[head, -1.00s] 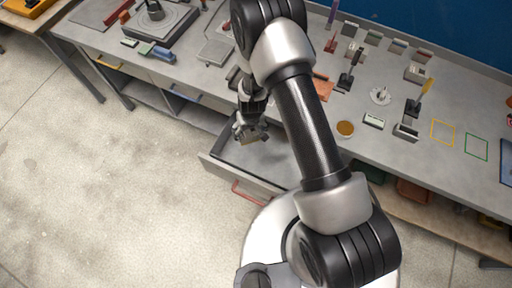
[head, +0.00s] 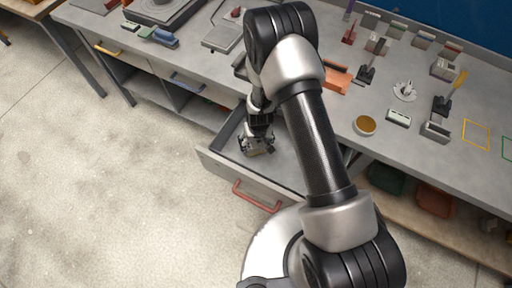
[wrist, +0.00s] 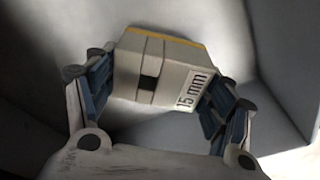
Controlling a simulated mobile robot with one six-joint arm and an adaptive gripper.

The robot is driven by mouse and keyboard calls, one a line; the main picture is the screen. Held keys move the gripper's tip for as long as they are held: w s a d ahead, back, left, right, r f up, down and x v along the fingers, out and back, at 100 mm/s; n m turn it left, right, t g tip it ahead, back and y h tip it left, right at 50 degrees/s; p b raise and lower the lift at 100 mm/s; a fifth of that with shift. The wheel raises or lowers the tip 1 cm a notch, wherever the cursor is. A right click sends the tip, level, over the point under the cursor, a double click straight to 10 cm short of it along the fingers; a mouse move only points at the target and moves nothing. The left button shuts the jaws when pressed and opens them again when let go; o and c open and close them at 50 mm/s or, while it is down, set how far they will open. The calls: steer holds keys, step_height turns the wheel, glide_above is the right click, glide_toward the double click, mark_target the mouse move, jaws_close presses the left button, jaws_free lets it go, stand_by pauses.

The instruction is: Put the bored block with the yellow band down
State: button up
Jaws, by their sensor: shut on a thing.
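The bored block with the yellow band (wrist: 158,72) is between the blue-padded fingers of my gripper (wrist: 155,88) in the wrist view. It is pale grey, with a dark square hole in its face, "15 mm" on one side and a yellow strip along its far edge. My gripper is shut on it. In the head view my gripper (head: 257,146) is inside the open drawer with the red handle (head: 257,197). The block is hard to make out there, and I cannot tell whether it touches the drawer floor.
The drawer's walls surround my gripper closely, and its floor (head: 288,160) looks bare to the right. The bench top above holds an orange-brown round dish (head: 365,125), several small blocks and holders, and a yellow outlined square (head: 476,135).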

mark_target(256, 146)
steer(key=shift+f+b, duration=0.75)
steer(key=shift+f, duration=0.7)
steer(key=shift+f, duration=0.25)
steer(key=o, duration=1.4)
steer(key=shift+c, duration=0.2)
steer(key=shift+r, duration=0.1)
